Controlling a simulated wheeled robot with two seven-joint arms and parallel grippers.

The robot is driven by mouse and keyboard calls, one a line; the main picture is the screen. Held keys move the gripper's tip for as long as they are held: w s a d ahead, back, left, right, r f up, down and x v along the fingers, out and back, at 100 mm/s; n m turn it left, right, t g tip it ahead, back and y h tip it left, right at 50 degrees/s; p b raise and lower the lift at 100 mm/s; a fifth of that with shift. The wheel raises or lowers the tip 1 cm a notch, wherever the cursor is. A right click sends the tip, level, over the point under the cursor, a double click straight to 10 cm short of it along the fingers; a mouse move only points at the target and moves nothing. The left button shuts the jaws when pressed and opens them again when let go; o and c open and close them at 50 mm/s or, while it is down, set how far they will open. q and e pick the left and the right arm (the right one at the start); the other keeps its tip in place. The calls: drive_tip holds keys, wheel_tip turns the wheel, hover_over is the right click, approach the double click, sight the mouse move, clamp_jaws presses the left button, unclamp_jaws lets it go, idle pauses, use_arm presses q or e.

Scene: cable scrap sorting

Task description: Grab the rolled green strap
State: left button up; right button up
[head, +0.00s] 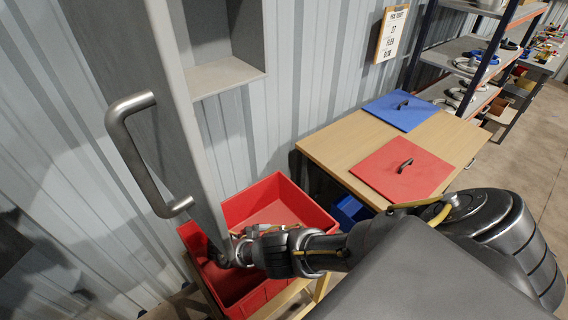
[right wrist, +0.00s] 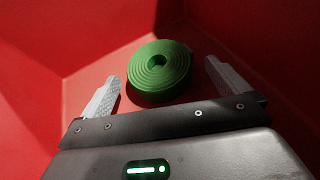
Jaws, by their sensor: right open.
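The rolled green strap (right wrist: 159,68) is a flat spiral coil lying on the floor of a red bin (right wrist: 50,75), close to a corner, in the right wrist view. My right gripper (right wrist: 164,82) is open, with one finger to the left of the strap and one to the right. Gaps show between the fingers and the strap. In the head view my right arm reaches into the red bin (head: 262,192), and the strap is hidden there. My left gripper is not in view.
A grey cabinet door with a metal handle (head: 128,150) stands just left of the bin. A wooden table (head: 335,145) with a red lid (head: 403,168) and a blue lid (head: 402,110) is to the right. A blue bin (head: 350,211) sits below it. Shelves stand at the back right.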

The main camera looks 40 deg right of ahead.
drive_tip(key=shift+x, duration=2.65)
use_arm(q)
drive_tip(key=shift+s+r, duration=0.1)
use_arm(e)
drive_tip(key=shift+w, duration=0.15)
drive_tip(key=c, duration=1.1)
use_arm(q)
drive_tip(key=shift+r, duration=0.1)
use_arm(e)
drive_tip(key=shift+o, duration=0.2)
drive_tip(key=shift+r, duration=0.1)
